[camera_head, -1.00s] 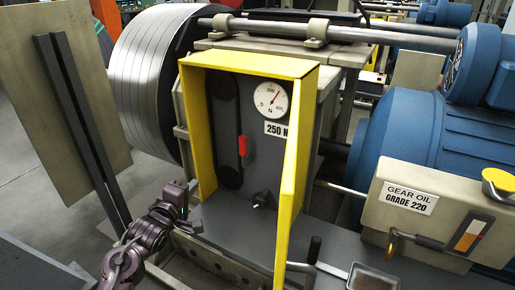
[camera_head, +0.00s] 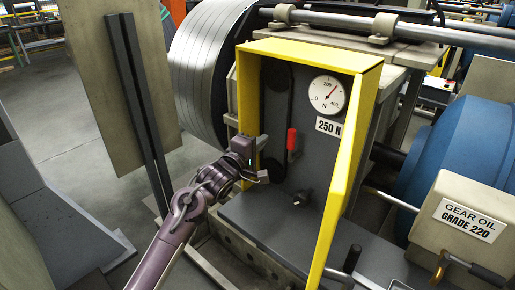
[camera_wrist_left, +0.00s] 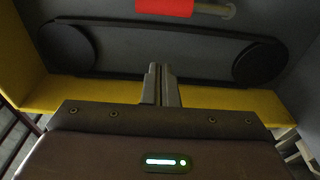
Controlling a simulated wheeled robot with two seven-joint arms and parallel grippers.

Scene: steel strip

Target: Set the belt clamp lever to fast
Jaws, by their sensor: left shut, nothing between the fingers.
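I cannot make out any fast or slow marking. My right gripper is not in view.
The yellow guard frame (camera_head: 340,175) surrounds the panel at left, top and right. A gauge (camera_head: 328,94) and a 250 N label (camera_head: 328,126) sit right of the lever. A knob (camera_head: 301,199) is below. A steel coil (camera_head: 205,65) stands behind the left post.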

